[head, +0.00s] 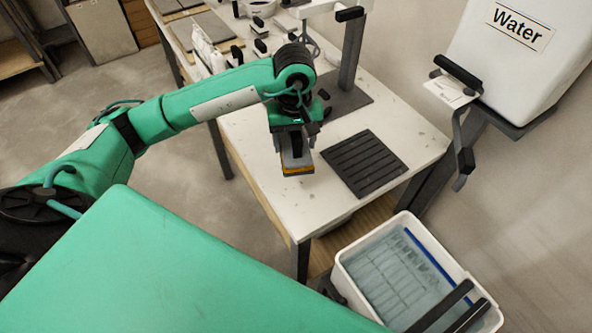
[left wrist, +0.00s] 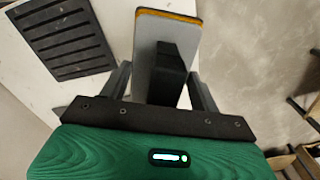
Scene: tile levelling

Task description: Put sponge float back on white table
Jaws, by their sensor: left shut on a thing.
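My left gripper (head: 292,150) is shut on the sponge float, a grey board with a black handle and an orange sponge edge (head: 298,170). In the left wrist view, the float (left wrist: 148,60) sits between the two fingers (left wrist: 160,85), which close on its black handle. The float is over the near part of the white table (head: 262,175); I cannot tell whether it touches the top. My right gripper does not show.
A black ribbed mat (head: 364,164) lies on the table just right of the float. A bin of water (head: 400,280) stands below the table's near edge. A white water tank (head: 510,60) is at the right. Several items crowd the table's far end.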

